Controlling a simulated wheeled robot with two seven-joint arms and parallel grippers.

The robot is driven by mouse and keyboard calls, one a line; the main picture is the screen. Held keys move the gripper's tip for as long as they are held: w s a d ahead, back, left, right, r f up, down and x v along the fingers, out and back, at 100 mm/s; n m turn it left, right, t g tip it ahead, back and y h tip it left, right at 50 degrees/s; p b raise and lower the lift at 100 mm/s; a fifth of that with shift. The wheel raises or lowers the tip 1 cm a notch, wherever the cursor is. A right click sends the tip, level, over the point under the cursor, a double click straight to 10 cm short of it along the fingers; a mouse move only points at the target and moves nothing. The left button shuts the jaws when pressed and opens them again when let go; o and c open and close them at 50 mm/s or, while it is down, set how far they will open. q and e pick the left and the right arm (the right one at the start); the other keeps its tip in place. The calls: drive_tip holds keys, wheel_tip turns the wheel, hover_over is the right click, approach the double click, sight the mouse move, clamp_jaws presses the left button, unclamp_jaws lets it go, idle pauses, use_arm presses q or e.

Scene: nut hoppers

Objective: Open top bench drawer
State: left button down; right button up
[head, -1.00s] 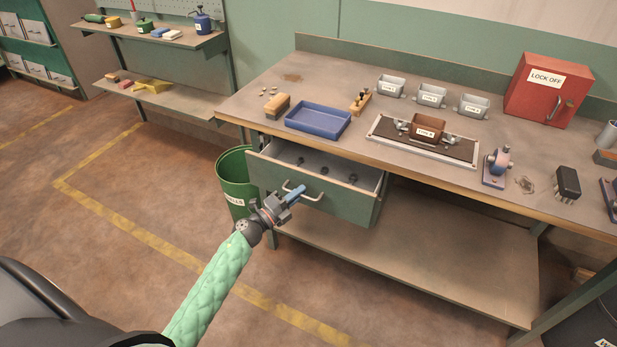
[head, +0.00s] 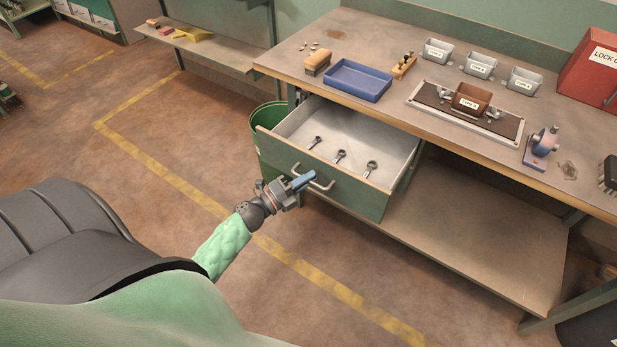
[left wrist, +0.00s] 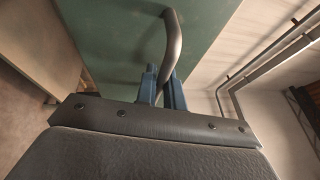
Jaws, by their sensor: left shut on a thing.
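The top bench drawer (head: 345,190) has a green front and is pulled well out from under the bench top (head: 390,125). Several small metal tools (head: 341,156) lie on its pale floor. My left gripper (head: 308,179) is at the drawer's bar handle (head: 326,184), its blue fingers closed around the bar. In the left wrist view the handle (left wrist: 171,45) runs down between the two blue fingers (left wrist: 160,88), in front of the green drawer front (left wrist: 125,35). My right gripper is not in view.
A green bin (head: 268,122) stands close to the drawer's left side. On the bench are a blue tray (head: 358,81), a brown bin (head: 471,99) on a fixture, grey bins (head: 480,65) and a red box (head: 594,70).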

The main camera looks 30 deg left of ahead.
use_arm(q)
drive_tip(key=c, duration=1.5)
unclamp_jaws()
